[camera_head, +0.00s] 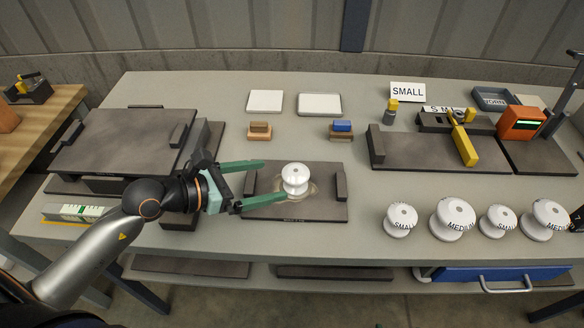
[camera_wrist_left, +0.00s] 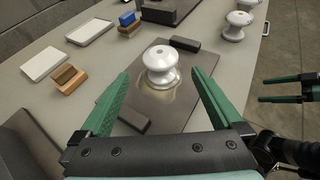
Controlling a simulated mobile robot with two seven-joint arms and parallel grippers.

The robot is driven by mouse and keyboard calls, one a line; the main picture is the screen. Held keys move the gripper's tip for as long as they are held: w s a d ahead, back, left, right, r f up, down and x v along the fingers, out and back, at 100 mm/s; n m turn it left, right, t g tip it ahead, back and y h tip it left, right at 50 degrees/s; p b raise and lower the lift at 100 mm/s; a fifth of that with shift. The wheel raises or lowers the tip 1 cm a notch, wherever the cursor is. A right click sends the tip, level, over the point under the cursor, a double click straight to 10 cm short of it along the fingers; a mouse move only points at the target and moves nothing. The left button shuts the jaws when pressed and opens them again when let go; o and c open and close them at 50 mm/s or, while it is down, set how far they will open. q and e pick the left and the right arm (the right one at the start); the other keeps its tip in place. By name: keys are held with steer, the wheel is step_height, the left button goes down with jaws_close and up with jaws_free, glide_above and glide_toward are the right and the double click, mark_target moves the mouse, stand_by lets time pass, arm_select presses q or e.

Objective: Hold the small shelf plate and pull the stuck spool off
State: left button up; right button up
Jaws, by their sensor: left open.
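A white spool (camera_head: 295,179) stands upright on the small dark shelf plate (camera_head: 325,208), with a pale glossy patch around its base. The plate has a raised block at its left and right ends. My left gripper (camera_head: 275,181) is open at the plate's left side, its green fingers reaching toward the spool, one on the far side and one on the near side. In the left wrist view the spool (camera_wrist_left: 161,66) shows between and beyond the fingers, apart from both. My right gripper (camera_wrist_left: 262,90) shows at that view's right edge, its fingers apart and empty.
Several white spools (camera_head: 452,218) marked SMALL or MEDIUM stand at the front right. A larger dark plate (camera_head: 125,140) lies left. A dark fixture with a yellow lever (camera_head: 464,146) and an orange device (camera_head: 521,123) stand at the right. Two white trays (camera_head: 319,104) lie behind.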

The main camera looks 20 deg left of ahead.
mark_target(306, 174)
arm_select(q)
steer(key=x, duration=1.1)
steer(key=shift+d, duration=0.1)
